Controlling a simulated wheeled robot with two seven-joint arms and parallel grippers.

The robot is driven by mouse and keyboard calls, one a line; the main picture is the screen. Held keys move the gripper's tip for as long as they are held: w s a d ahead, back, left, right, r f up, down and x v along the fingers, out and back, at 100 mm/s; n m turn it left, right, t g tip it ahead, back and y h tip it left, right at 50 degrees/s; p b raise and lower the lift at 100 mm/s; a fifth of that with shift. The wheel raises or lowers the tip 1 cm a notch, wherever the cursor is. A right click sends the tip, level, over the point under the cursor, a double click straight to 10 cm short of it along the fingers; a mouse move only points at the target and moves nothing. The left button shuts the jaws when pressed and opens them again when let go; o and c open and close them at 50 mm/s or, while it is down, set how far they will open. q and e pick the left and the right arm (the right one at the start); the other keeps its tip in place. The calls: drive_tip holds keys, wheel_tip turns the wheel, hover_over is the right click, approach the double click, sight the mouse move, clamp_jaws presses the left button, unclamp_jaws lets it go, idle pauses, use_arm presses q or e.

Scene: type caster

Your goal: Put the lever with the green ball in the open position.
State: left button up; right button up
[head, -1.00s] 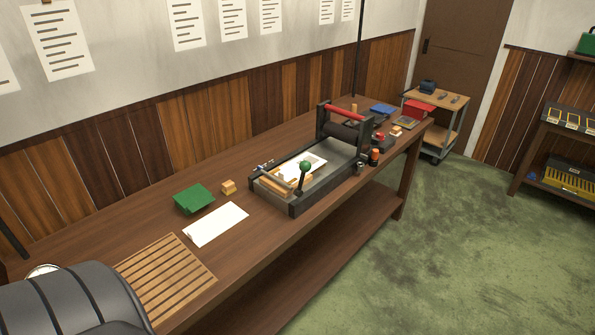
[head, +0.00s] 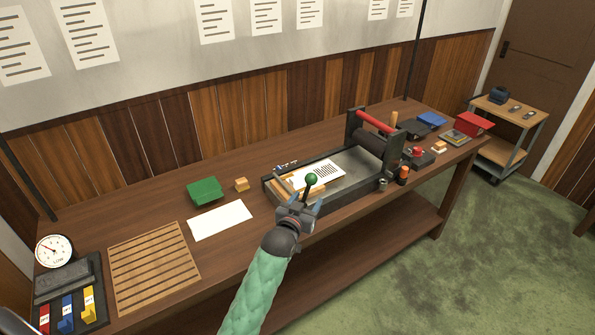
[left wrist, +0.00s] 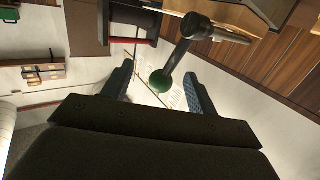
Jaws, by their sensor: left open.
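The lever's green ball (head: 311,179) stands on a dark stem at the front edge of the press (head: 330,195) on the bench. My left gripper (head: 296,205) is open just in front of the lever, its arm coming up from below. In the left wrist view, the green ball (left wrist: 161,82) shows between the two spread fingers of the left gripper (left wrist: 160,88), with its dark stem running up and right. Whether the fingers touch the ball cannot be told. My right gripper is not in view.
A printed sheet lies on the press bed, with a roller and red bar (head: 375,121) behind it. A blank sheet (head: 220,220), green block (head: 204,191) and slatted board (head: 153,266) lie to the left.

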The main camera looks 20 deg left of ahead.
sight(313, 176)
use_arm(q)
drive_tip(key=r, duration=0.2)
drive_tip(key=w+a+r+t, duration=0.1)
drive_tip(key=shift+r, duration=0.25)
drive_tip(key=shift+w+d+r, duration=0.1)
drive_tip(key=shift+w+r, duration=0.05)
drive_tip(key=shift+w, duration=0.25)
drive_tip(key=w+p, duration=0.3)
drive_tip(key=w, duration=0.3)
drive_tip(key=shift+d, duration=0.1)
drive_tip(key=shift+w+f+p, duration=0.2)
drive_tip(key=shift+w+p, duration=0.15)
drive_tip(key=shift+w, duration=0.15)
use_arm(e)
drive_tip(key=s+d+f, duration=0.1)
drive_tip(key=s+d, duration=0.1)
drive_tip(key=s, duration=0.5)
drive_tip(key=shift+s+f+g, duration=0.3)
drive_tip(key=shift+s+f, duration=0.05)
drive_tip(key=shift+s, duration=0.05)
use_arm(q)
drive_tip(key=shift+c, duration=0.5)
